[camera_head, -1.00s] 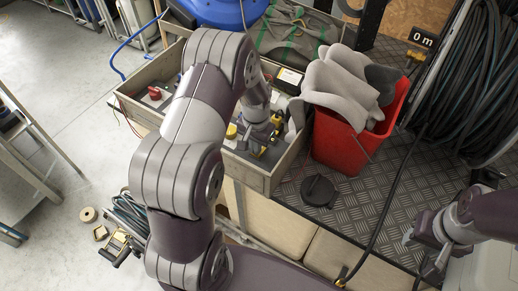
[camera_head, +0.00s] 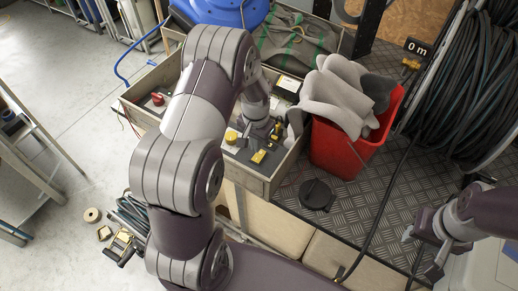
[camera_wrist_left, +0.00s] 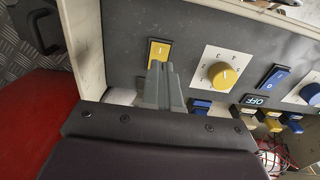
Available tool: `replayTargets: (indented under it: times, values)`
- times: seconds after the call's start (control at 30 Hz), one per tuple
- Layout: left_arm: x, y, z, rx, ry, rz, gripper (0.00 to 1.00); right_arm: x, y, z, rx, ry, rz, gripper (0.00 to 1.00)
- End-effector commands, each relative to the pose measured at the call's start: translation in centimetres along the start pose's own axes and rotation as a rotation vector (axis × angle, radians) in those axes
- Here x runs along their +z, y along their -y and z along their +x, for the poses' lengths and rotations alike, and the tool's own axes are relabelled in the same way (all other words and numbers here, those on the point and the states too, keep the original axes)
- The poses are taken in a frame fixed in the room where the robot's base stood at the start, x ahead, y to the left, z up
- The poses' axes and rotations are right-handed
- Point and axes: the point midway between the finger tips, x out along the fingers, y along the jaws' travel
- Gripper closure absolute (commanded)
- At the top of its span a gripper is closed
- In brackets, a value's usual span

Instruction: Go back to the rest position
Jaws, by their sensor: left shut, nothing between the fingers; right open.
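My left gripper (camera_head: 244,146) is shut and empty, above the grey control panel in the wooden box (camera_head: 262,186). In the left wrist view, its closed fingertips (camera_wrist_left: 158,68) are near the lower edge of a yellow rocker switch (camera_wrist_left: 159,52); I cannot tell whether they touch it. My left forearm hides part of the panel. My right gripper (camera_head: 424,248) is open and empty at the lower right, over the metal-plated bench.
A red bin (camera_head: 337,150) with grey cloth stands right of the box. A black round lid (camera_head: 317,194) lies on the checkered plate (camera_head: 372,206). A hose reel (camera_head: 475,95) stands at the right, and a dark hose runs along the plate.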

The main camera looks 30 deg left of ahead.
Motion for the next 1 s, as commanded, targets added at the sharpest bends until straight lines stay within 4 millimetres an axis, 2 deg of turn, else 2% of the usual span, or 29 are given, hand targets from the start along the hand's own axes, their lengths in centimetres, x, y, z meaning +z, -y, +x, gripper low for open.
replayTargets:
  times: [0.03, 0.17, 0.7, 0.77, 0.8, 0.87, 1.0]
  values:
    - [0.0, 0.0, -1.1, 0.0, 0.0, 0.0, 1.0, -0.1, 0.0, -1.1, 0.0, 0.0, 0.0, 0.57]
    - [0.0, 0.0, -2.2, 0.0, 0.0, 0.0, 1.0, -0.2, 0.0, -2.0, 0.0, 0.0, 0.0, 0.57]
    - [-0.1, 0.0, -2.0, -0.001, -0.005, -0.026, 1.0, -0.2, 0.0, -1.8, 0.0, 0.0, 0.0, 0.57]
    - [1.8, -0.5, -1.4, 0.007, 0.028, -0.07, 1.0, -0.2, 0.0, -1.8, 0.0, 0.0, 0.0, 0.57]
    - [3.0, -1.0, -2.0, 0.01, 0.041, -0.1, 1.0, -0.2, 0.0, -1.8, 0.0, 0.0, 0.0, 0.57]
    - [5.0, -2.2, -3.9, 0.01, 0.045, -0.132, 1.0, -0.2, 0.0, -1.8, 0.0, 0.0, 0.0, 0.57]
    - [9.7, -5.7, -8.9, 0.002, 0.008, -0.152, 1.0, -0.2, 0.0, -1.8, 0.0, 0.0, 0.0, 0.57]
